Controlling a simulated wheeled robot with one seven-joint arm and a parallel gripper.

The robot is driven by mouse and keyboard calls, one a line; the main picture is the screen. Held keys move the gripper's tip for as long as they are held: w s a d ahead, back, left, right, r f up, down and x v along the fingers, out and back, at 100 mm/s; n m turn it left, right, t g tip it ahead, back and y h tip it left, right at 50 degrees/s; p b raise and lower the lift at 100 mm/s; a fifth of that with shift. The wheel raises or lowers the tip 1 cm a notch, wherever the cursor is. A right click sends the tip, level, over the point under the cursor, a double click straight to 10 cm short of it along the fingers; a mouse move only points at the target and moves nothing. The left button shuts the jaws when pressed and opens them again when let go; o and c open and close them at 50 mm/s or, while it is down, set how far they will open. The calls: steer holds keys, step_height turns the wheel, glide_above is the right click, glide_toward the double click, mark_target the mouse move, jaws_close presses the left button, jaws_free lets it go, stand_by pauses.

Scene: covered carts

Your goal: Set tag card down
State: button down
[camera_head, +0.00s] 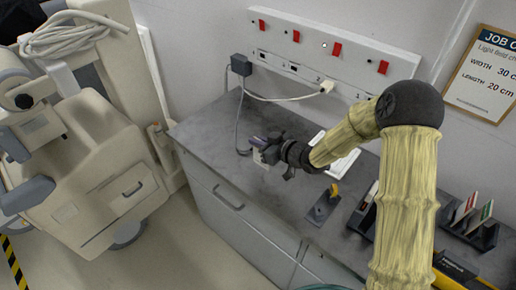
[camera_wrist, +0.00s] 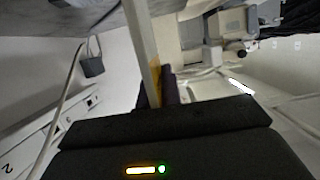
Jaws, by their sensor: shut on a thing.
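In the wrist view the card (camera_wrist: 142,45) is seen nearly edge-on as a pale strip with a yellowish side, beside a dark purple finger. Its printed face is not readable. I cannot tell whether the card touches the bench.
White sheets (camera_head: 340,163) and a dark plate with a yellow handle (camera_head: 324,204) lie right of my gripper. A card rack (camera_head: 469,222) stands at the right. A grey cable hangs from an adapter (camera_head: 241,65). A beige machine (camera_head: 90,150) stands left of the bench.

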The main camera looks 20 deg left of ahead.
mark_target(258, 163)
step_height(258, 163, down, 4)
steer(key=shift+r, duration=0.25)
steer(key=shift+f, duration=0.15)
steer(key=c, duration=1.6)
jaws_free()
